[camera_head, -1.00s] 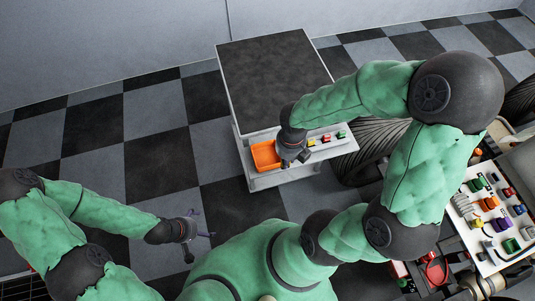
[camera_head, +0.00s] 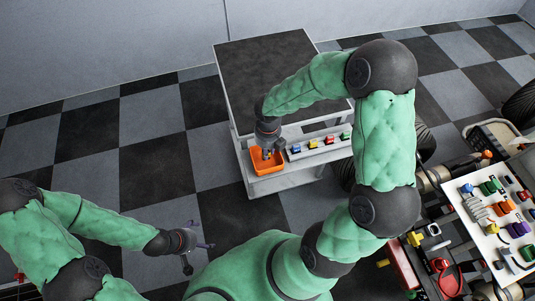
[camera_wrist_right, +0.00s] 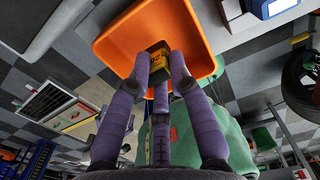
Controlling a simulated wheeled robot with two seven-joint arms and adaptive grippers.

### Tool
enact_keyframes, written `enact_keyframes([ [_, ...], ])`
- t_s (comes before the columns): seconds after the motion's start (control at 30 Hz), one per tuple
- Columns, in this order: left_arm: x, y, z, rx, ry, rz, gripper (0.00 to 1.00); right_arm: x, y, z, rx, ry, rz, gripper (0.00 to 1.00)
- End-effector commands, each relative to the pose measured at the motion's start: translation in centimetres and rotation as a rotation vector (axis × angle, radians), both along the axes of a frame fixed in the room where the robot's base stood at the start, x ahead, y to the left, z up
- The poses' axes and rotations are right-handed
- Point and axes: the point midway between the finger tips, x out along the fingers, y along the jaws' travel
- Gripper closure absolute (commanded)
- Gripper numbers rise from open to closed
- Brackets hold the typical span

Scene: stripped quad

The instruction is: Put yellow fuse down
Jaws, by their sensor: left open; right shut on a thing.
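The yellow fuse (camera_wrist_right: 158,64) is between the purple fingers of my right gripper (camera_wrist_right: 160,60), which is shut on it. In the right wrist view the orange bin (camera_wrist_right: 120,38) lies behind the fuse. In the head view my right gripper (camera_head: 267,153) points down into or just over the orange bin (camera_head: 257,166); the gripper hides the held fuse there. I cannot tell whether the fuse touches the bin's floor. My left gripper (camera_head: 202,238) is open and empty, well to the left and away from the bin.
The bin stands on the shelf of a grey cart (camera_head: 285,180). A rack beside it holds blue (camera_head: 297,149), yellow (camera_head: 313,144), red (camera_head: 330,140) and green (camera_head: 345,136) fuses. A white board (camera_head: 480,220) with several coloured parts is at right.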

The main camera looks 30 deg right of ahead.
Motion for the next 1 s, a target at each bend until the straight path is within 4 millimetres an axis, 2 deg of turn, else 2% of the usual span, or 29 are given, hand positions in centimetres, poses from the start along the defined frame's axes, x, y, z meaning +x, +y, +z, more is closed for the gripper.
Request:
enact_keyframes([
  [0.03,-0.02,0.0,-0.98,0.0,0.0,0.0,0.0,-0.01,-0.01,-1.14,0.0,0.0,-0.001,1.0],
  [0.1,-0.02,-0.01,-1.41,0.0,0.001,0.0,0.0,0.02,-0.03,-1.71,0.0,0.0,-0.001,1.0],
  [0.53,-0.01,0.0,-1.37,0.0,0.0,0.0,0.0,0.0,-0.03,-1.98,0.0,0.0,-0.001,1.0],
  [0.57,-0.01,0.0,-1.37,0.0,0.0,0.0,0.0,0.0,-0.03,-2.02,0.0,0.0,-0.001,0.77],
  [0.63,-0.01,-0.01,-1.36,0.0,0.0,0.0,0.0,0.01,-0.03,-1.97,0.0,0.0,-0.001,0.57],
  [1.0,-0.02,-0.01,-1.32,0.0,0.0,0.0,0.0,0.03,-0.04,-1.79,0.0,-0.001,-0.001,0.55],
])
